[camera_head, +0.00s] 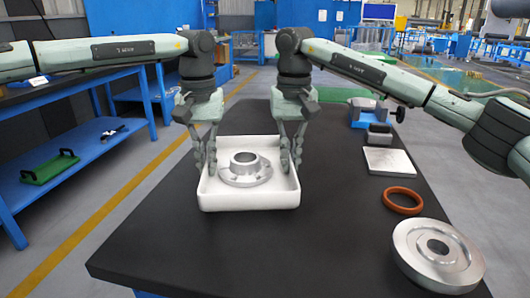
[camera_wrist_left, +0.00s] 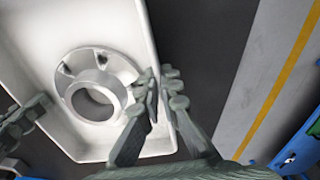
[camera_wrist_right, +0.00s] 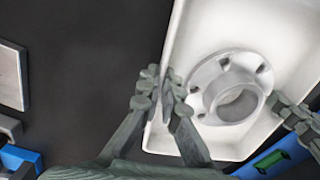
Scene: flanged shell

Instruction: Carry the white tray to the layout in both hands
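The white tray (camera_head: 250,201) is on or just above the dark table; I cannot tell if it touches. A grey metal flanged shell (camera_head: 245,169) with a raised collar lies inside it. My left gripper (camera_head: 205,168) has its fingers closed on either side of the tray's left wall; the left wrist view shows the gripper (camera_wrist_left: 158,88) pinching the rim. My right gripper (camera_head: 291,166) grips the opposite wall the same way, and the right wrist view shows its fingertips (camera_wrist_right: 160,86) astride the rim.
On the table's right are a light square plate (camera_head: 390,161), an orange ring (camera_head: 402,200), a large metal disc (camera_head: 438,252) and a small grey block with blue parts (camera_head: 367,113). The table (camera_head: 180,250) is bare in front of the tray. A blue bench (camera_head: 75,165) stands left across the floor.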

